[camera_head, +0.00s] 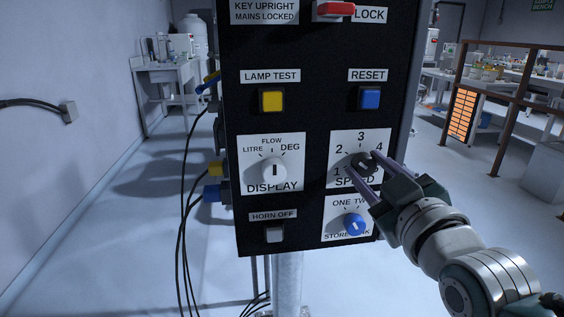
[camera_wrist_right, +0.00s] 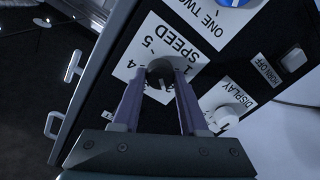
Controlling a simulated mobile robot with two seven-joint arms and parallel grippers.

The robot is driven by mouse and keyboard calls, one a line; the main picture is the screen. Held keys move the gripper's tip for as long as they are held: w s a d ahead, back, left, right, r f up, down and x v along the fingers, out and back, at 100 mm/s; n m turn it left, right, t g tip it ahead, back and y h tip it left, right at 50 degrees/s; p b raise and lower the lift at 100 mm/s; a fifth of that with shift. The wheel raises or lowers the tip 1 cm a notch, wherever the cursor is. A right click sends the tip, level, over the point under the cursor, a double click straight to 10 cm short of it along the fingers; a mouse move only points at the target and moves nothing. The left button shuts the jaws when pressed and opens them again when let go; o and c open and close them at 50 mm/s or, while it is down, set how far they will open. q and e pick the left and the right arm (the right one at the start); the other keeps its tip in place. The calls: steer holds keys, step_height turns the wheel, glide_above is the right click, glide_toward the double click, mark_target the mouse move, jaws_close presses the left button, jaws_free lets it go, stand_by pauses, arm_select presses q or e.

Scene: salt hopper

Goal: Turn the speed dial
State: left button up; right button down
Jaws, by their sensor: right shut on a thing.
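The speed dial (camera_head: 363,166) is a dark round knob on a white plate marked SPEED, on the black panel. Numerals 1 to 4 show around it in the head view; 5 shows in the right wrist view. My right gripper (camera_head: 362,161) reaches in from the lower right, its two purple fingers shut on the knob's sides. The right wrist view also shows the knob (camera_wrist_right: 160,66) between the fingertips. The fingers partly cover the dial, and I cannot tell which numeral it points to. My left gripper is not in view.
Close by are the blue STORE BANK knob (camera_head: 354,225) below, the white DISPLAY knob (camera_head: 274,170) to the left and the blue RESET button (camera_head: 370,98) above. A yellow lamp test button (camera_head: 272,100) and a red lock handle (camera_head: 334,10) sit higher. Cables hang at the panel's left.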

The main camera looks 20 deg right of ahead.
steer(key=m+p, duration=0.1)
steer(key=m, duration=0.9)
steer(key=shift+d+p, duration=0.1)
steer(key=shift+p, duration=0.25)
steer(key=shift+m, duration=0.4)
steer(key=shift+c, duration=2.2)
jaws_free()
steer(key=shift+s, duration=0.1)
steer(key=v, duration=0.9)
steer(key=shift+s, duration=0.4)
steer(key=shift+w+a+f, duration=0.1)
steer(key=shift+a+f, duration=0.05)
steer(key=shift+a, duration=0.1)
